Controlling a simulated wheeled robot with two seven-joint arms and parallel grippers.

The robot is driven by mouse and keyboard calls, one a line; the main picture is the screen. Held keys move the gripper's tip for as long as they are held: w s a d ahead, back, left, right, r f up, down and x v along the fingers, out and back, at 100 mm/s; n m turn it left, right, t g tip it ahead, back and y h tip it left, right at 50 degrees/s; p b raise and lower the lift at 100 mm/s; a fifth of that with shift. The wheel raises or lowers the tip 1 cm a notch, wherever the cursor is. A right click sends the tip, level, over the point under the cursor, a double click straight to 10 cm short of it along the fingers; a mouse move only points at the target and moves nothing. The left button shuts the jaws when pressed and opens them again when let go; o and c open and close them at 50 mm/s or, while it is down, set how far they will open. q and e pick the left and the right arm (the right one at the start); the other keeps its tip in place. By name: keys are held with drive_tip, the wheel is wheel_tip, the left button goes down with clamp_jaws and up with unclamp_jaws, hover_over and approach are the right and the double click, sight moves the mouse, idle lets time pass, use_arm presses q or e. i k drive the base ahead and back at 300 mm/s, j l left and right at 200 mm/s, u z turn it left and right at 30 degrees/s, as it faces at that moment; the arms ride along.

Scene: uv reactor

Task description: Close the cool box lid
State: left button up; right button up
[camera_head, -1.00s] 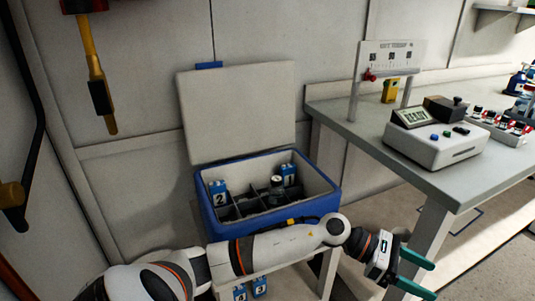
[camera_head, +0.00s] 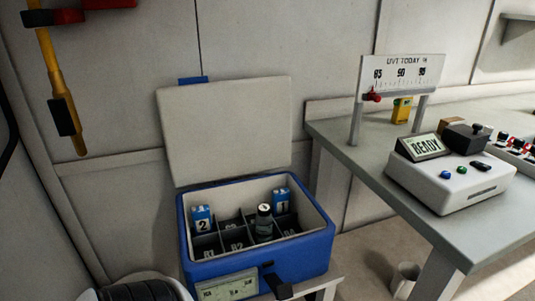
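The blue cool box (camera_head: 312,258) stands on a low white stand. Its lid (camera_head: 226,128) is open and stands upright behind the box, its pale inner face toward me. A small blue tab (camera_head: 193,80) sits at the lid's top edge. Inside, dark dividers form marked compartments. They hold a blue pack marked 2 (camera_head: 202,219), a blue pack marked 1 (camera_head: 281,201) and a dark vial with a pale cap (camera_head: 264,221). Neither gripper shows now; only a piece of my arm is at the bottom left.
A grey bench (camera_head: 440,236) stands to the right, with a white device reading READY (camera_head: 452,182) and a gauge board (camera_head: 400,72) on it. A yellow-handled tool (camera_head: 58,85) hangs at the upper left. A pale cup (camera_head: 404,278) is below the bench.

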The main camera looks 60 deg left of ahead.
sight(213, 132)
drive_tip(key=i+u, duration=0.2)
drive_tip(key=u, duration=1.75)
